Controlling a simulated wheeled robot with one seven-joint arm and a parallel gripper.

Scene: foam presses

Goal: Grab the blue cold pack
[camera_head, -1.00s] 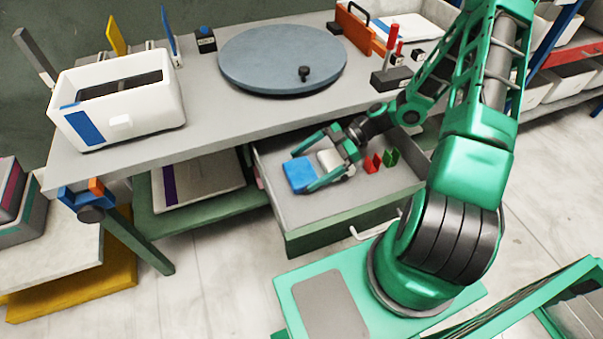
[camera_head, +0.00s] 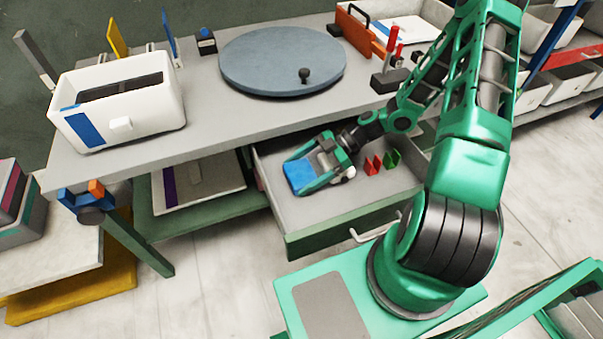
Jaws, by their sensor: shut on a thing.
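The blue cold pack (camera_head: 298,177) is in the open drawer (camera_head: 375,210) under the workbench, towards its left side. My gripper (camera_head: 301,178) is in the drawer, with its green fingers shut on the two sides of the blue pack. The pack's rear end lies between the fingers, near the palm. Whether the pack rests on the drawer floor or is slightly lifted, I cannot tell.
Red and green small pieces (camera_head: 373,165) stand in the drawer right of my gripper. The bench top (camera_head: 215,122) overhangs the drawer's back. On it are a white bin (camera_head: 150,120) and a round grey turntable (camera_head: 270,60). The drawer's front right is clear.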

